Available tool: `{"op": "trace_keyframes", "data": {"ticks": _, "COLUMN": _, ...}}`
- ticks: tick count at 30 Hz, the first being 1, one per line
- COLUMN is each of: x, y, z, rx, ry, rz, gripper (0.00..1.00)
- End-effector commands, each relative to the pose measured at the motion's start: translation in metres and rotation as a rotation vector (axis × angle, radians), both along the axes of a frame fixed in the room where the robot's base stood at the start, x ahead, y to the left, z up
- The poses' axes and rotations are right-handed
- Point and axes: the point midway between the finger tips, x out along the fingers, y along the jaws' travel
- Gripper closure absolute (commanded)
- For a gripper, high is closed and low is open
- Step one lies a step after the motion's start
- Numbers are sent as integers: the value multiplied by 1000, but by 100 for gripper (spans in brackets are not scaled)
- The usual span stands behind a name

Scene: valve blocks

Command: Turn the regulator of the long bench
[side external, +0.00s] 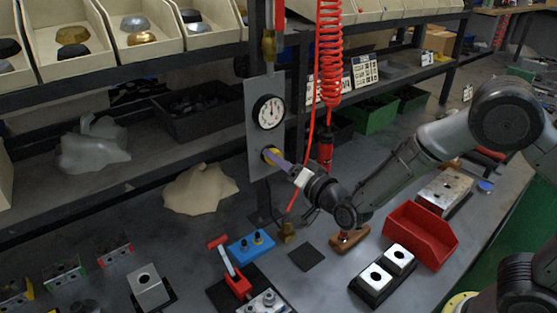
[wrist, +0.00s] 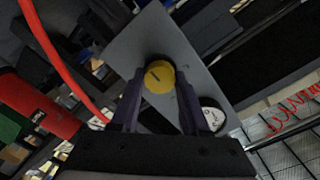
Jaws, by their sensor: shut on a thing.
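The regulator is a yellow round knob (wrist: 159,77) with a dark mark on its face, on a grey upright panel (wrist: 134,46). In the side external view the knob (side external: 271,155) shows at the panel's lower part, partly hidden by my fingers. A round white gauge (side external: 269,112) sits on the panel above the knob; part of it shows in the wrist view (wrist: 213,116). My gripper (side external: 277,158) reaches the knob from the right. In the wrist view its two purple fingers (wrist: 158,88) stand on either side of the knob, shut on it.
A red coiled hose (side external: 330,50) hangs right of the panel with a red tool (side external: 324,150) below it. Shelves with bins (side external: 150,40) stand behind. On the bench are a blue block (side external: 251,245), a red-handled clamp (side external: 236,280) and a red bin (side external: 420,237).

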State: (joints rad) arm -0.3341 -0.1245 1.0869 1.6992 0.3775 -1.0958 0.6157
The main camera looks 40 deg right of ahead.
Motion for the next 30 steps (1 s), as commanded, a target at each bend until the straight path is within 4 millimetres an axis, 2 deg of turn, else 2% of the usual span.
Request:
{"op": "trace_keyframes", "data": {"ticks": 6, "x": 0, "y": 0, "z": -1, "rx": -1, "ry": 1, "rz": 0, "gripper": 100}}
{"op": "trace_keyframes", "data": {"ticks": 7, "x": 0, "y": 0, "z": -1, "rx": -1, "ry": 1, "rz": 0, "gripper": 53}}
{"op": "trace_keyframes", "data": {"ticks": 12, "x": 0, "y": 0, "z": 0, "rx": -1, "ry": 1, "rz": 0, "gripper": 24}}
{"op": "trace_keyframes", "data": {"ticks": 23, "x": -4, "y": 0, "z": 0, "rx": -1, "ry": 0, "rz": 0, "gripper": 24}}
{"op": "trace_keyframes", "data": {"ticks": 26, "x": -15, "y": 1, "z": 1, "rx": -1, "ry": 1, "rz": 1, "gripper": 24}}
{"op": "trace_keyframes", "data": {"ticks": 30, "x": -42, "y": 1, "z": 1, "rx": -1, "ry": 1, "rz": 4, "gripper": 24}}
